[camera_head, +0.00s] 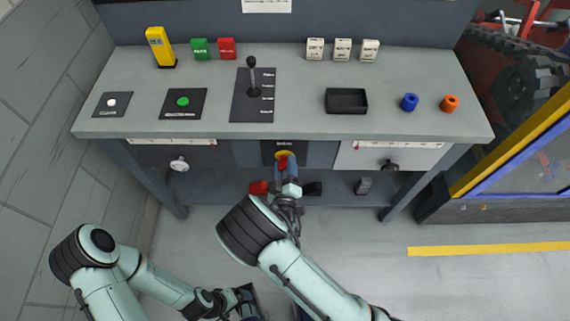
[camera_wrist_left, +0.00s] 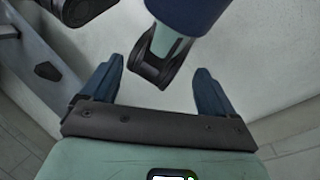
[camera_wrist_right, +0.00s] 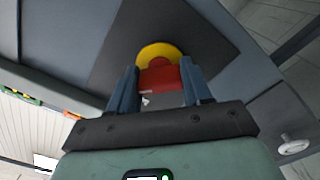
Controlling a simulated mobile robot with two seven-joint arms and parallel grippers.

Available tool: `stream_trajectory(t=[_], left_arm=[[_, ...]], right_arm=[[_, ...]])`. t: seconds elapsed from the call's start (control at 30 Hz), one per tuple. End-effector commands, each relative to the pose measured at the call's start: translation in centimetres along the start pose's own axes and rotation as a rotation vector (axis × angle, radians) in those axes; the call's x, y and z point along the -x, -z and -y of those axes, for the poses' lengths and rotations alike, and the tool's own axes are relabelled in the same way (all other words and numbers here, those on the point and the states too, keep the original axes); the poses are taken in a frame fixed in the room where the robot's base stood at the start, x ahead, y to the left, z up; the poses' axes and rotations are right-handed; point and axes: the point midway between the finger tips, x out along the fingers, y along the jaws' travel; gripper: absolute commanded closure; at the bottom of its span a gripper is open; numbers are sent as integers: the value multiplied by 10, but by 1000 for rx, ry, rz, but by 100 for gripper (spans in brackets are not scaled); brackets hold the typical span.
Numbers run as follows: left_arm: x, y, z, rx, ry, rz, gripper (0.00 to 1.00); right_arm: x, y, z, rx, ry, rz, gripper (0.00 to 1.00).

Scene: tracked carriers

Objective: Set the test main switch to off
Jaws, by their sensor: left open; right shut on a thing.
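The main switch is a red handle on a round yellow plate (camera_head: 285,155), set on a dark panel (camera_head: 318,154) on the front of the workbench. In the right wrist view the red handle (camera_wrist_right: 160,79) sits between my right gripper's fingers (camera_wrist_right: 161,90), with the yellow plate (camera_wrist_right: 157,49) behind it. In the head view my right gripper (camera_head: 284,168) reaches up to the switch and is shut on the handle. The handle's exact angle is partly hidden by the fingers. My left gripper (camera_wrist_left: 160,88) is open and empty, low in front of the bench.
Drawers flank the switch panel. A lower shelf (camera_head: 225,188) holds small items. A yellow-blue frame stands at right.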

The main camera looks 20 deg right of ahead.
Motion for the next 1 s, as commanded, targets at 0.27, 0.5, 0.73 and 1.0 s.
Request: stream_trajectory(t=[0.27,0.5,0.73,1.0], left_arm=[[10,-5,-1,2,4,14,12],[14,-8,-2,3,6,23,12],[17,-10,-2,4,7,28,12],[19,-11,-2,4,8,32,12]], right_arm=[[1,0,-1,268,2,1,82],[1,0,-1,481,2,1,82],[1,0,-1,642,3,0,82],[1,0,-1,750,2,2,82]])
